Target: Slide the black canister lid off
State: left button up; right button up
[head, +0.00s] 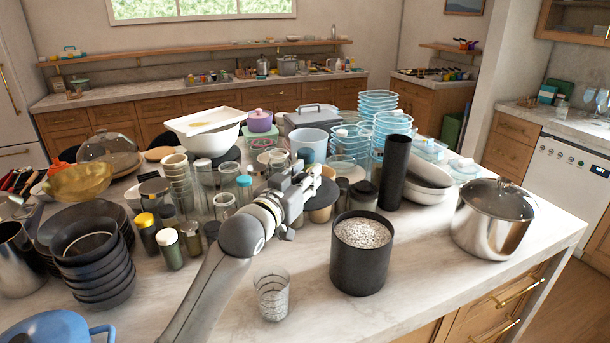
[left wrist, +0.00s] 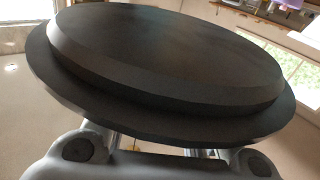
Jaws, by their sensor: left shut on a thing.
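The black canister (head: 360,268) stands upright near the front edge of the island. Its top is open and shows pale, grainy contents (head: 364,232). My left gripper (head: 306,186) is up and to the left of the canister, above the clutter. It is shut on the black lid (head: 324,194), a dark round disc that shows mostly edge-on and partly hidden in the head view. In the left wrist view the lid (left wrist: 170,60) fills most of the picture, tilted, with a stepped rim, and hides much of the fingers. The lid is clear of the canister. My right gripper is not in view.
A drinking glass (head: 271,296) stands left of the canister, and a steel pot (head: 492,222) stands to its right. A tall black cylinder (head: 394,172) and several jars crowd behind. Black bowls (head: 92,262) are stacked at left. Bare marble (head: 425,265) lies between canister and pot.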

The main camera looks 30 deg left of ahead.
pick_arm(q)
jog(key=shift+f+b, duration=1.4)
jog(key=shift+f, duration=1.15)
jog(key=shift+f, duration=0.1)
